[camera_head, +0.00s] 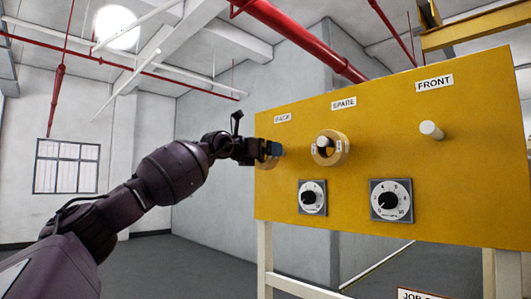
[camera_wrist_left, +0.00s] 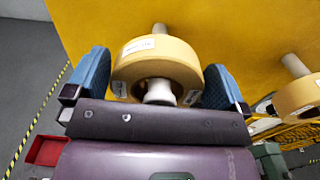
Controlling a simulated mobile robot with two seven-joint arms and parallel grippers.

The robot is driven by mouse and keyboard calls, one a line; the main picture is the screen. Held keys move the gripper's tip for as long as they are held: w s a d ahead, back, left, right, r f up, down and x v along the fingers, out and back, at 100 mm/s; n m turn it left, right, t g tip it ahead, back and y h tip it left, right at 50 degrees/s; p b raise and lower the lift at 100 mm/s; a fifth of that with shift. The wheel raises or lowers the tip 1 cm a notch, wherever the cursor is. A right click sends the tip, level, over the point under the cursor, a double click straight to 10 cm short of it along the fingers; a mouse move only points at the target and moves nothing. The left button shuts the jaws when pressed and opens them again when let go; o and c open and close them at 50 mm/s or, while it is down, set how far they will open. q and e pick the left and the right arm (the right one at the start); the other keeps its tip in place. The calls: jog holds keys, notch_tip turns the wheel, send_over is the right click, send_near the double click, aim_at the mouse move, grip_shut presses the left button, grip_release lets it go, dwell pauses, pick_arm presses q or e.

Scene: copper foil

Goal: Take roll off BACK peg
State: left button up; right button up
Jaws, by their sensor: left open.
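The BACK roll (camera_head: 268,158) is a tan ring on the left part of the yellow board, mostly hidden behind my left gripper (camera_head: 275,149) in the head view. In the wrist view the BACK roll (camera_wrist_left: 155,62) sits between the two blue fingers of my left gripper (camera_wrist_left: 157,82). The fingers are open on either side of it, with a small gap showing at the right finger. The BACK peg (camera_wrist_left: 160,28) shows as a pale stub just above the roll. My right gripper is not in view.
The SPARE roll (camera_head: 333,148) hangs close to the right of the BACK roll. The FRONT peg (camera_head: 431,130) is bare. Two dials (camera_head: 312,197) (camera_head: 391,200) sit low on the yellow board (camera_head: 460,170). Open floor lies left of the board.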

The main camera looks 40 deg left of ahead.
pick_arm(q)
jog(key=c, duration=0.7)
jog(key=shift+r, duration=0.1)
jog(key=shift+r, duration=0.75)
jog(key=s+a+r+b, duration=0.1)
jog(key=s+b, duration=0.3)
jog(key=s, duration=1.4)
jog(key=shift+a+b, duration=0.2)
jog(key=shift+b, duration=0.2)
